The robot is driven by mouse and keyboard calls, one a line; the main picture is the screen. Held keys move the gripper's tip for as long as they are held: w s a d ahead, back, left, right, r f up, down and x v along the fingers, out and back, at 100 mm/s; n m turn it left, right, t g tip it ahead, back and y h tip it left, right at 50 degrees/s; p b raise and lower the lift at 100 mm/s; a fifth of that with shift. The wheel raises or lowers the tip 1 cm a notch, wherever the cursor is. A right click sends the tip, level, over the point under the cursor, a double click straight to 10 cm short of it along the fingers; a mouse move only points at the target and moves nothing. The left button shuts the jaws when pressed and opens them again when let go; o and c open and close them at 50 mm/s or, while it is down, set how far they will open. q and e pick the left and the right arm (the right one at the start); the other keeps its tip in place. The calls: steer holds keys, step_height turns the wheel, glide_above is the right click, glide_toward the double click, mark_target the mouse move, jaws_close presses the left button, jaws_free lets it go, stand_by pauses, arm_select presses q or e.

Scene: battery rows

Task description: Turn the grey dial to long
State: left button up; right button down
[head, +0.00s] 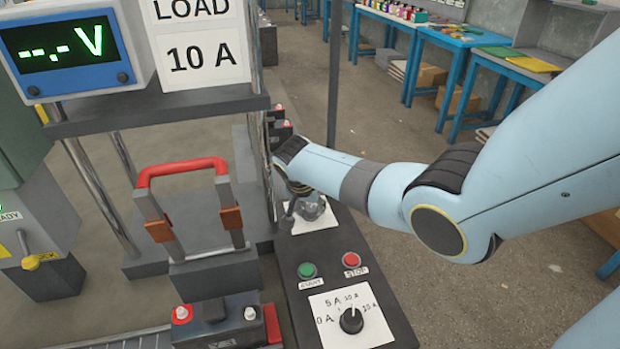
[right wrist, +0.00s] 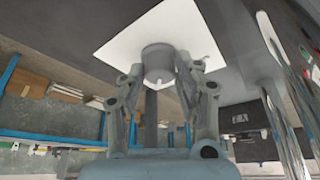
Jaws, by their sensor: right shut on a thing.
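The grey dial (right wrist: 158,62) is a round knob on a white plate (right wrist: 185,25) in the right wrist view. My right gripper (right wrist: 160,78) has one finger on each side of the dial and is shut on it. In the head view, the right gripper (head: 308,206) is over the white plate (head: 320,222) at the far end of the dark control panel (head: 318,247). The gripper and wrist hide the dial there. The dial's setting and the plate's labels cannot be read. My left gripper is not in view.
Nearer on the panel are a green START button (head: 307,270), a red STOP button (head: 351,259) and a black ampere knob (head: 351,320). A red-handled frame (head: 182,168) and a battery (head: 222,322) stand left. A meter (head: 65,50) and metal posts rise behind.

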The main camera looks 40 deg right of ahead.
stand_by(0.4)
steer(key=c, duration=0.9)
jaws_free()
steer(key=shift+c, duration=0.2)
steer(key=v, duration=1.2)
